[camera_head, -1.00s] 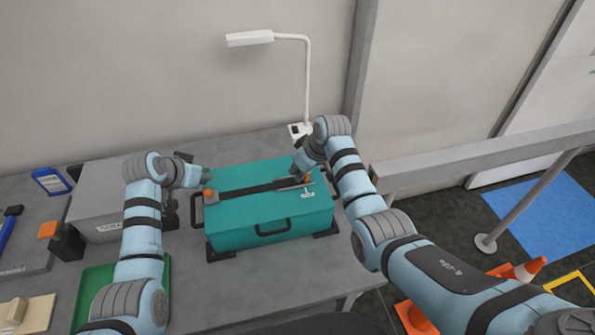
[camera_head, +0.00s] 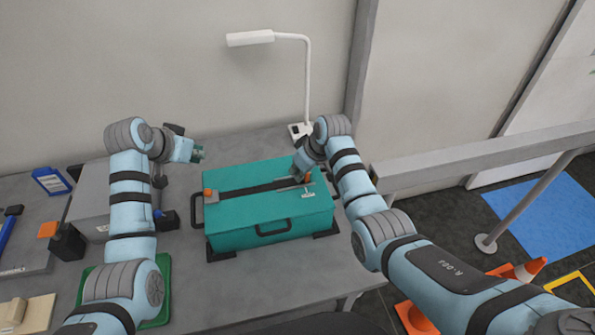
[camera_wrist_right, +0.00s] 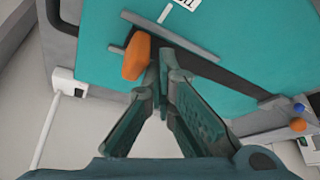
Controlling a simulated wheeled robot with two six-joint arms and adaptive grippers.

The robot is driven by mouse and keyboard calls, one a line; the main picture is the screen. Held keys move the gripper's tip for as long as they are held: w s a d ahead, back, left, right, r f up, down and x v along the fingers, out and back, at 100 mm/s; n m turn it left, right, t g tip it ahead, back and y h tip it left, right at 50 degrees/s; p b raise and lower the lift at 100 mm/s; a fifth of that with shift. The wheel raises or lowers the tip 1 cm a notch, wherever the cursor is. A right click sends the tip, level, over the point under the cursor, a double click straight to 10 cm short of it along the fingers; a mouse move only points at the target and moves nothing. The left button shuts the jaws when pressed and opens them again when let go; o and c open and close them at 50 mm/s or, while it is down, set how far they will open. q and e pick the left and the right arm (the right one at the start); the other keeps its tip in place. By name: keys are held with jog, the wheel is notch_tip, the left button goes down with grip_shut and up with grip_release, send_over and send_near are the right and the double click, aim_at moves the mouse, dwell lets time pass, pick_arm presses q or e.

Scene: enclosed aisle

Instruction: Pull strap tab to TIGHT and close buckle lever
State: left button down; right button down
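The teal case (camera_head: 230,237) stands on the bench with a dark strap (camera_head: 250,188) across its lid. An orange piece (camera_head: 207,194) sits at the strap's left end. An orange tab (camera_head: 308,176) stands near its right end by a grey cross bar and white label (camera_head: 308,194). My right gripper (camera_head: 299,170) is at that tab. In the right wrist view, its fingertips (camera_wrist_right: 160,75) are close together beside the orange tab (camera_wrist_right: 136,57); nothing clearly shows between them. My left gripper (camera_head: 199,154) is raised behind the case's left end, apart from it; its finger gap is unclear.
A grey box (camera_head: 90,200) stands left of the case, partly behind my left arm. A green tray (camera_head: 165,268) lies in front of it. A white lamp (camera_head: 306,80) rises behind the case. Bare bench (camera_head: 270,275) shows in front of the case.

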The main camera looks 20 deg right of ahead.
notch_tip(320, 180, up, 6)
jog(key=p, duration=0.6)
jog(key=shift+f, duration=0.25)
jog(key=shift+r, duration=0.75)
